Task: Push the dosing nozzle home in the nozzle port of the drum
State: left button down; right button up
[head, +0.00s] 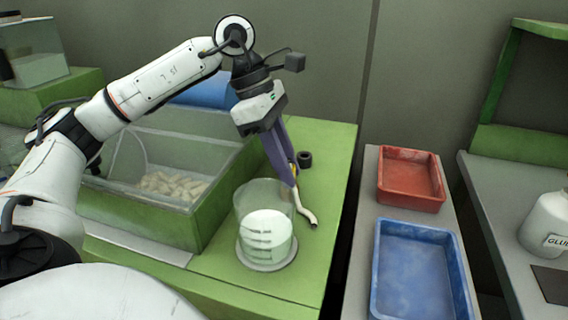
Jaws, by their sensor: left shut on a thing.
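My left gripper (291,181) reaches down from above, its purple fingers shut on the dosing nozzle. A blue cylinder (205,93), which may be the drum, lies behind the arm and is partly hidden. I cannot make out the nozzle port. My right gripper is not in view.
The clear beaker (251,193) with white contents stands on the green bench (328,200). A small black ring-shaped part (304,159) is behind the fingers. A clear-walled bin of corks (172,187) is left. Red (411,205) and blue (376,290) trays sit right.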

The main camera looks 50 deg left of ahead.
pick_arm(q)
jog(key=c, duration=1.6)
grip_release()
jog(key=shift+s+d+f, duration=0.2)
jog(key=shift+d+f, duration=0.4)
jog(key=shift+d, duration=0.1)
jog(key=shift+o, duration=0.7)
jog(key=shift+w, duration=0.1)
jog(key=shift+r, duration=0.1)
jog(key=shift+a+r+p, duration=0.2)
jog(key=shift+r+p, duration=0.25)
jog(key=r+p, duration=0.1)
jog(key=a+r+p, duration=0.1)
jog(key=p, duration=0.1)
jog(key=shift+w+a+r, duration=0.3)
jog(key=shift+w+r, duration=0.05)
jog(key=r+p, duration=0.1)
jog(key=s+a+r+p, duration=0.1)
jog(key=r, duration=0.1)
jog(key=s+a+r+p, duration=0.1)
jog(key=shift+s+r, duration=0.15)
jog(key=shift+r, duration=0.15)
